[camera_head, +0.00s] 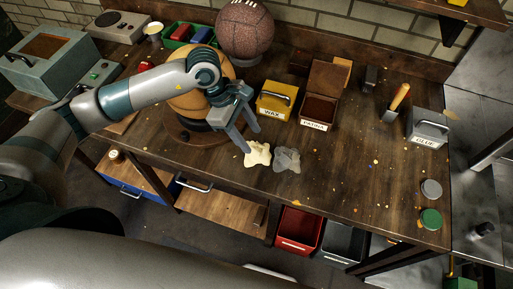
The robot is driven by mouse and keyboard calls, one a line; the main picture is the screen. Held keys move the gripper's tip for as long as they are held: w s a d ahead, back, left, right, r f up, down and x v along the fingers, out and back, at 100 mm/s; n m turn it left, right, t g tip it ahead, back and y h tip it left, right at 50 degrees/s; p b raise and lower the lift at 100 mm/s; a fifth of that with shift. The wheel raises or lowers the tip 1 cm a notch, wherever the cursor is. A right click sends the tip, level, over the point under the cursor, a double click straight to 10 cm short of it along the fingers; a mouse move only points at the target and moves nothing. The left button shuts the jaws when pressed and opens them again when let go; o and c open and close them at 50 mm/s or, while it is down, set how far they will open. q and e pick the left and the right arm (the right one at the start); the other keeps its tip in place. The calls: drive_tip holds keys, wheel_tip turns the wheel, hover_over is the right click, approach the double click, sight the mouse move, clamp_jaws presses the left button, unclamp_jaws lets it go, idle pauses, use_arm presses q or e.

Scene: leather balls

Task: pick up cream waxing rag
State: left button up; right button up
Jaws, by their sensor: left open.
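The cream waxing rag (257,154) lies crumpled on the wooden workbench (340,185), near its front edge. A grey rag (287,160) lies just to its right, close beside it. My left gripper (251,139) is open and points down, with its fingers just above and behind the cream rag. I cannot tell whether a fingertip touches the rag. My right gripper is not in view.
A yellow wax box (276,101) and a brown open box (318,110) stand behind the rags. A brown ball (244,30) sits at the back. A grey glue box (427,128) and a green lid (431,218) are at the right. The bench right of the rags is mostly clear.

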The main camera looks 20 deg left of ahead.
sight(255, 145)
use_arm(q)
drive_tip(key=shift+d+f+p, duration=0.15)
drive_tip(key=shift+f+p, duration=0.1)
drive_tip(key=shift+p, duration=0.25)
drive_tip(key=shift+w+d+f+p, duration=0.1)
drive_tip(key=shift+d+f+p, duration=0.15)
drive_tip(key=shift+f+p, duration=0.5)
drive_tip(key=shift+p+x, duration=0.5)
drive_tip(key=shift+x, duration=0.5)
drive_tip(key=shift+d+f, duration=0.1)
drive_tip(key=shift+f, duration=0.45)
drive_tip(key=c, duration=1.1)
